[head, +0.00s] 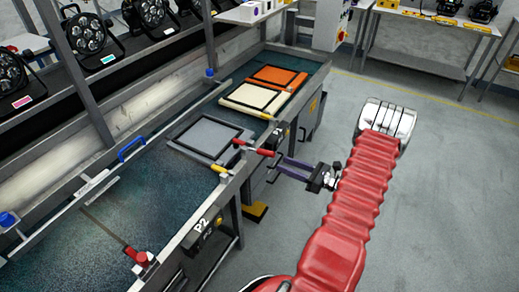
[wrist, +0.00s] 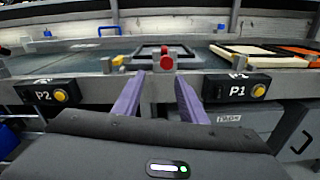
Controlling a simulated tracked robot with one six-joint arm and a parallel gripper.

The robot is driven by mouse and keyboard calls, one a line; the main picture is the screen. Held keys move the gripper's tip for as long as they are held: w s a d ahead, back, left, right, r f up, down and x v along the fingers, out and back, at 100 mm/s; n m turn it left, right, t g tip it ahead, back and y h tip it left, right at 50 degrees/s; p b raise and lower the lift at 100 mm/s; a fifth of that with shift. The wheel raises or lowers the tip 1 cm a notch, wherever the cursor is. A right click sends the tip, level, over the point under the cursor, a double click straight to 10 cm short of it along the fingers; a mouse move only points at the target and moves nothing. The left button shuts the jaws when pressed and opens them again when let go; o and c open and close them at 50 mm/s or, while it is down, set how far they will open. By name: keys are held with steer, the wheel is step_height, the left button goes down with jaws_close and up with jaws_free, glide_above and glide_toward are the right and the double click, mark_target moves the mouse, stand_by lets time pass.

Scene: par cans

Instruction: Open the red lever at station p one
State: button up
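A red lever (head: 252,147) lies at the bench's front edge beside the grey framed panel; its red end faces me in the wrist view (wrist: 167,61). The P1 label box (wrist: 238,90) is on the bench front, right of the lever in the wrist view. My gripper (head: 277,170) is in front of the bench edge. In the wrist view its two purple fingers (wrist: 160,80) are apart, with nothing between them; the lever's red end shows just beyond the tips. I see no contact with the lever.
The P2 label box (head: 201,228) and another red lever (head: 141,259) are farther left along the bench. Yellow-ended levers (head: 219,169) sit near the panels. Cream (head: 250,100) and orange (head: 279,76) panels lie toward the far end. The floor on the right is clear.

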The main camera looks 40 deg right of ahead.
mark_target(258, 149)
steer(key=shift+w+d+r+m+t, duration=0.2)
steer(key=shift+d+r+m+t, duration=0.15)
steer(key=shift+d, duration=0.2)
steer(key=shift+w, duration=0.1)
steer(key=x, duration=1.3)
steer(key=shift+w+f, duration=0.15)
steer(key=shift+w, duration=0.2)
jaws_close()
